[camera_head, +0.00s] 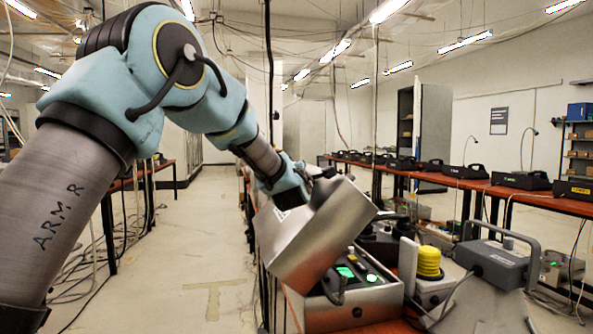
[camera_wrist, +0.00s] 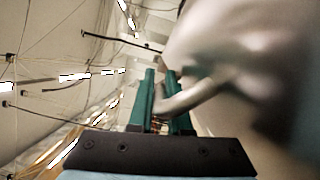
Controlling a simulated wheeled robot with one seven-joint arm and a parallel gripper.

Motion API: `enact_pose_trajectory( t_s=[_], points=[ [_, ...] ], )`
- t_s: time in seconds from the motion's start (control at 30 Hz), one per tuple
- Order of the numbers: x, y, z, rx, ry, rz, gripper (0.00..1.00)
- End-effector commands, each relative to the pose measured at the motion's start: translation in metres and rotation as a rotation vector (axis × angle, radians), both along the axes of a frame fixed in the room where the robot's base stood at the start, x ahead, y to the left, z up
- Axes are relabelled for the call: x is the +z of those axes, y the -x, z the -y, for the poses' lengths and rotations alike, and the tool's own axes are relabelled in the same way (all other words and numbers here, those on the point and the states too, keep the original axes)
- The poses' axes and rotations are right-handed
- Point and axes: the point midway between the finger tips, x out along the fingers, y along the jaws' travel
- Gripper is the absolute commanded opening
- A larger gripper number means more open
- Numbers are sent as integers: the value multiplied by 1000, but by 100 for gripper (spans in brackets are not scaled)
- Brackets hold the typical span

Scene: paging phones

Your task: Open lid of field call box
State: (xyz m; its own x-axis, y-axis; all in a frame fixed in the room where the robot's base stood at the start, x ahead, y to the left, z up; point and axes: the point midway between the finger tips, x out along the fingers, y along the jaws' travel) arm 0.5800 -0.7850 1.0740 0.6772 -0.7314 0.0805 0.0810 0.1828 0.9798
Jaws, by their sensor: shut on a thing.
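The field call box (camera_head: 372,301) stands on the orange-topped table in the head view. Its silver metal lid (camera_head: 312,235) is raised and steeply tilted, so the inside shows a panel with green lights (camera_head: 346,271) and a dark handset-like part. My gripper (camera_head: 308,182) is at the lid's upper side, partly hidden by the lid. In the wrist view its teal fingers (camera_wrist: 162,78) are shut on a bent metal handle (camera_wrist: 200,95). The blurred lid (camera_wrist: 225,45) fills the upper right there.
A yellow ribbed part (camera_head: 429,262) on a light box stands right of the call box. A grey case with a handle (camera_head: 497,262) is farther right. A long table with several black devices (camera_head: 465,171) runs behind. The floor (camera_head: 205,240) at left is open.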

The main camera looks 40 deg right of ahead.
Motion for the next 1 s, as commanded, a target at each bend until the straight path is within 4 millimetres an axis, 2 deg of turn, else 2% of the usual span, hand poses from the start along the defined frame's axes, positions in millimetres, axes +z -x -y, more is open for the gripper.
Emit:
enact_pose_trajectory(
  t_s=[0.03, 0.33, 0.37, 0.47, 1.0],
  points=[
    [-13, 3, 2, -5, -19, -12, 0],
    [-13, 2, 1, -3, -20, -12, 0],
    [-13, 1, 1, -3, -20, -12, 17],
    [-12, 1, 1, -2, -20, -11, 28],
    [-6, -1, -1, 2, -10, -6, 28]
  ],
)
